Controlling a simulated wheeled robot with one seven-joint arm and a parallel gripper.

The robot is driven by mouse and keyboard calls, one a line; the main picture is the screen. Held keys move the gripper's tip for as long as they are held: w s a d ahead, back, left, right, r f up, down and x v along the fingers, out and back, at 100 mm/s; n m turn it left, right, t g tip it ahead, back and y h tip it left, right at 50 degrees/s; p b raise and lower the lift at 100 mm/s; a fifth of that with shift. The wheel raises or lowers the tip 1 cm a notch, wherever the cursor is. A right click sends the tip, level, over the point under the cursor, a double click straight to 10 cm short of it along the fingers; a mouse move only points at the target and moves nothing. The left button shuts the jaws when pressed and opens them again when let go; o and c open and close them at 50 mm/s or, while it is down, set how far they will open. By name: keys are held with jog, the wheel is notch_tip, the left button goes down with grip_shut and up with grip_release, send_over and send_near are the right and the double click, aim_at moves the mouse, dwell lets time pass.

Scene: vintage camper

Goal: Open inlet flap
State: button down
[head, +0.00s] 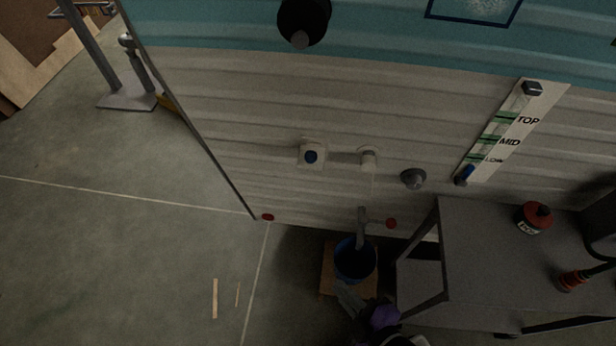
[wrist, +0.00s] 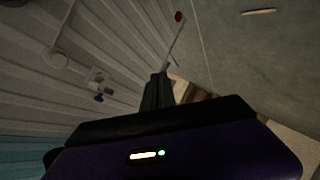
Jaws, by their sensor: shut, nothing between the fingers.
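In the wrist view a pale fitting (wrist: 94,78) with a blue part shows on the wall, left of my fingers. I cannot tell how its flap stands. My gripper (head: 344,288), with a purple body, is at the bottom of the head view, below and right of the inlet and over the bucket's front edge. In the wrist view my gripper (wrist: 158,78) has its dark fingers together, empty and apart from the inlet.
A pale round fitting (head: 368,157) and a grey knob (head: 413,179) are right of the inlet. A grey bench (head: 480,240) stands right. Floor at left is mostly clear.

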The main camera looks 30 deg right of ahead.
aim_at(312, 155)
jog(key=w+d+f+n+h+b, duration=0.1)
jog(key=w+f+n+h+b, duration=0.4)
jog(key=w+f, duration=0.55)
jog(key=w+d+f+n+t+h+b, duration=0.1)
jog(key=w+d+f+n+h+b, duration=0.15)
jog(key=w+n, duration=0.4)
jog(key=w+a+r+n+t+h+b, duration=0.1)
jog(key=a+r+n+t+h, duration=0.15)
jog(key=r, duration=0.35)
jog(key=w+a+r+n+t+h+b, duration=0.1)
jog(key=r+n+t+h, duration=0.2)
jog(key=r+n+h, duration=0.15)
jog(key=w+d+r+p, duration=0.2)
jog(key=w+d+r, duration=0.2)
jog(key=r, duration=0.5)
jog(key=shift+w+d, duration=0.15)
jog(key=shift+w, duration=1.25)
jog(key=shift+r+p, duration=0.1)
jog(key=shift+p, duration=0.2)
